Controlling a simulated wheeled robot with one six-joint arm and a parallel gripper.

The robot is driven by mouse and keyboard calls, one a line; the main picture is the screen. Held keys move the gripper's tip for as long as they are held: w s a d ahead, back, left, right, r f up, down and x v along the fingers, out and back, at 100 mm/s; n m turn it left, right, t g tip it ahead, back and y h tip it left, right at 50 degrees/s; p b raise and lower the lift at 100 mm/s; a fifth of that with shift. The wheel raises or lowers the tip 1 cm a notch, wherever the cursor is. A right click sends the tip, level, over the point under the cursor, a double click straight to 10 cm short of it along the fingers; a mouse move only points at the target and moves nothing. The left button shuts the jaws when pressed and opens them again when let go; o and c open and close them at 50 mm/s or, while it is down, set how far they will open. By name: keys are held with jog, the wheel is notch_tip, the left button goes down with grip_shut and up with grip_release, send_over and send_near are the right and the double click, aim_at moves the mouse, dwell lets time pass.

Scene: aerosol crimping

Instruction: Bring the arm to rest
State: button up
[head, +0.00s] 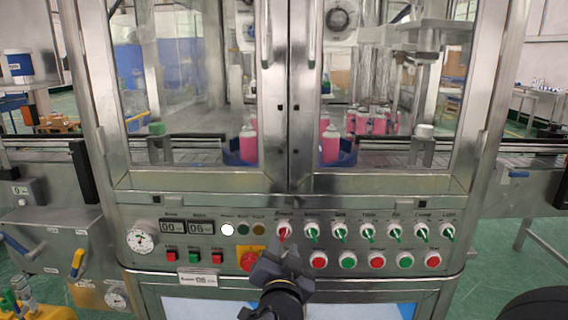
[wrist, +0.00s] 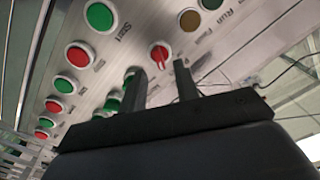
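My gripper (head: 284,256) is in front of the machine's control panel (head: 200,256), at the lower middle of the head view. It is just below the red-pointer selector switch (head: 284,232). In the wrist view the two dark fingers of my gripper (wrist: 158,72) stand apart with nothing between them. The red selector switch (wrist: 160,55) shows beyond the gap between the fingertips. I cannot tell whether the fingers touch the panel. My gripper and wrist hide part of the lower panel.
A row of green selector switches (head: 340,235) runs right of the red one, above red and green push buttons (head: 348,261). An emergency stop (head: 249,261) is left of my gripper. Closed glass doors (head: 390,90) stand above, with pink bottles (head: 330,145) inside.

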aim_at(285, 236)
jog(key=w, duration=0.3)
jog(key=shift+w, duration=0.1)
dwell(0.3)
